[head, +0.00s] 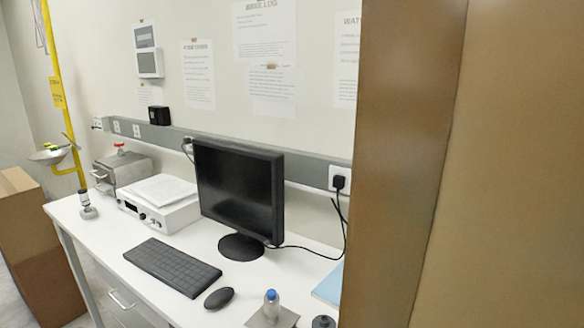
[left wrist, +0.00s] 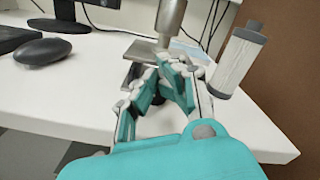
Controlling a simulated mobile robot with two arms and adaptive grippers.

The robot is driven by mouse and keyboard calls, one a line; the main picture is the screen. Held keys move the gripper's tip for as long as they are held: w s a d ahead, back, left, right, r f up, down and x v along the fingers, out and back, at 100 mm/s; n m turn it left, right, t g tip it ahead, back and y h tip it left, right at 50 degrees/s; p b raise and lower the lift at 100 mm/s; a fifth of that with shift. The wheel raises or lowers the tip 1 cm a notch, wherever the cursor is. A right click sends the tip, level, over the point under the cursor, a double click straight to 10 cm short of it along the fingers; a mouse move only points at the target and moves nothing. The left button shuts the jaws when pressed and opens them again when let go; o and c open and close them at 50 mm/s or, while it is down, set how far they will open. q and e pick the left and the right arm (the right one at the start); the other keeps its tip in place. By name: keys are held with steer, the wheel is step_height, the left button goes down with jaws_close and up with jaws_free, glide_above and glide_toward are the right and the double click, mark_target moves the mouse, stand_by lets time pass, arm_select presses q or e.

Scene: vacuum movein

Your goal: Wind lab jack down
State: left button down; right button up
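The lab jack shows in the head view as a grey metal plate (head: 288,318) at the desk's front edge, cut off by the bottom of the picture. A grey bottle with a blue cap (head: 271,305) stands on it. In the left wrist view the jack's plate (left wrist: 143,50) lies just beyond my left gripper (left wrist: 158,88), with the metal bottle (left wrist: 170,18) on it. The teal fingers stand apart in front of the jack. A dark part shows between them; whether they grip it is unclear. The jack's lower part is mostly hidden. My right gripper is not in view.
A mouse (head: 219,298), keyboard (head: 172,266) and monitor (head: 240,190) are left of the jack. A white cylinder (left wrist: 240,60) stands close right of my left gripper. A brown panel (head: 410,150) blocks the right side.

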arm_select(q)
steer(key=shift+f+b, duration=0.35)
steer(key=shift+f, duration=0.05)
stand_by(0.5)
steer(key=shift+w+a+f, duration=0.1)
steer(key=shift+a, duration=0.15)
steer(key=shift+w+a+f+b, duration=0.35)
steer(key=shift+a+b, duration=0.1)
steer(key=shift+b, duration=0.55)
steer(key=shift+w+a+r, duration=0.15)
steer(key=shift+w+a+r, duration=0.15)
steer(key=shift+a, duration=0.15)
steer(key=b+v, duration=0.1)
steer(key=v, duration=0.5)
